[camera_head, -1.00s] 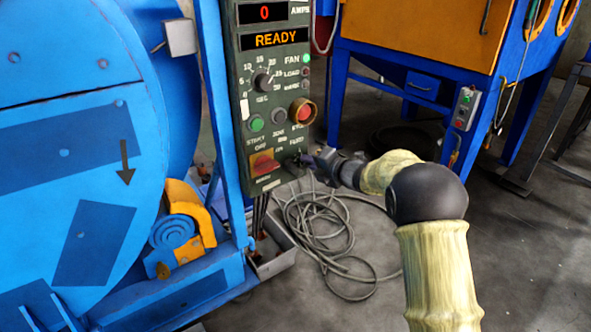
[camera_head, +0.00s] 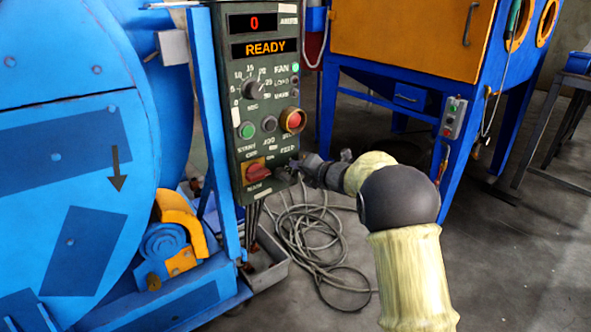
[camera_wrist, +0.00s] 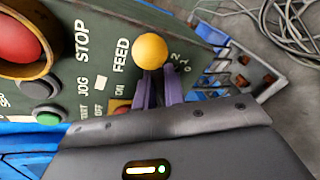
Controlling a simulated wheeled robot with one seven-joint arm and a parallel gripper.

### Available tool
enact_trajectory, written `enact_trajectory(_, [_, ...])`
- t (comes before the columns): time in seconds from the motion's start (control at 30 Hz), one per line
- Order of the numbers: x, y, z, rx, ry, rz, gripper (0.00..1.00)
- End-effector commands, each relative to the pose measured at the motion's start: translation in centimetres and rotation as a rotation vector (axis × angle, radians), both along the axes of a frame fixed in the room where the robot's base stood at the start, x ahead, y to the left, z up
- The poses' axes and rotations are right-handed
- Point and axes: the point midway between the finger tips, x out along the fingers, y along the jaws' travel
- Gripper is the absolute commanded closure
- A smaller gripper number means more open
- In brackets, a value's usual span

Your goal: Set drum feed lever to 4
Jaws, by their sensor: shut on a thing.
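The green control panel (camera_head: 262,105) of the drum blaster stands at the upper middle in the head view, its displays reading 0 and READY. My gripper (camera_head: 290,172) is at the panel's lower right, by the FEED label. In the wrist view, the feed lever's yellow knob (camera_wrist: 150,51) shows just beyond the purple fingers of my gripper (camera_wrist: 159,88). The fingers are shut on the lever below its knob. Scale marks 0, 1 and 2 show right of the knob; the rest of the scale and the lever's base are hidden.
The red-and-yellow rotary switch (camera_head: 257,171) sits close left of my gripper, with the red stop button (camera_head: 293,120) above. The blue drum (camera_head: 70,150) stands left. Coiled cables (camera_head: 310,240) lie on the floor below. A blue-and-orange cabinet (camera_head: 410,90) stands behind.

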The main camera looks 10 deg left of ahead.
Motion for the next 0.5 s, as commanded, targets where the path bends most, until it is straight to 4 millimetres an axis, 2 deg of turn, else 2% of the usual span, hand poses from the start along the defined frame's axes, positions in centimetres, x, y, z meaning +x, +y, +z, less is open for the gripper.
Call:
enact_trajectory(0.17, [-0.13, -0.01, -0.39, -0.006, 0.005, 0.002, 1.0])
enact_trajectory(0.2, [-0.14, -0.01, -0.39, -0.006, 0.005, 0.003, 0.83])
enact_trajectory(0.27, [-0.13, 0.02, -0.38, -0.004, 0.005, 0.003, 0.71])
enact_trajectory(0.5, [-0.11, 0.14, -0.21, -0.002, 0.003, 0.003, 0.69])
